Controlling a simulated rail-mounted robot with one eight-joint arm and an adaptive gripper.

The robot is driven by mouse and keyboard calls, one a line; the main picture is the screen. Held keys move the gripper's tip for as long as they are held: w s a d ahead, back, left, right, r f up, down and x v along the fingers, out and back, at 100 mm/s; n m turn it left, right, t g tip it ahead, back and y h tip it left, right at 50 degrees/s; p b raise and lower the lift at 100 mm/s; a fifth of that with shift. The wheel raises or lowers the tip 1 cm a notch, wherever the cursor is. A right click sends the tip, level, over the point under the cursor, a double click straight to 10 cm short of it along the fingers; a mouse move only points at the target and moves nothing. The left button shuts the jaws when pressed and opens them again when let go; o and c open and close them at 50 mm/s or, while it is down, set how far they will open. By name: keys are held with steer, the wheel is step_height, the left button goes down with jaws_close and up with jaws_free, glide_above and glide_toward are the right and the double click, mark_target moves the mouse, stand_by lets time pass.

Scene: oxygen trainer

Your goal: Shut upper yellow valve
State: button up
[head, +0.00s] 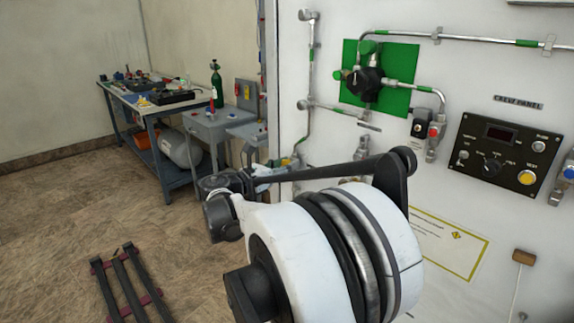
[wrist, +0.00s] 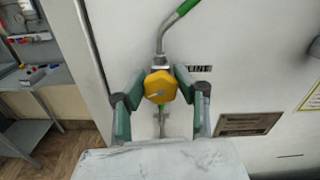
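In the head view my arm hides most of the gripper and the valve area.
The white panel (wrist: 240,70) stands right behind the knob. A metal plate (wrist: 248,124) is at right. In the head view, a workbench (head: 148,104) and a grey cart (head: 211,128) stand to the left.

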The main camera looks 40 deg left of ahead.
steer(key=shift+c, duration=1.2)
steer(key=shift+m+b, duration=0.45)
steer(key=shift+m, duration=1.05)
steer(key=o, duration=1.2)
steer(key=shift+s, duration=0.15)
steer(key=s+a, duration=0.1)
steer(key=s, duration=1)
steer(key=shift+s+a, duration=0.3)
steer(key=shift+a, duration=0.1)
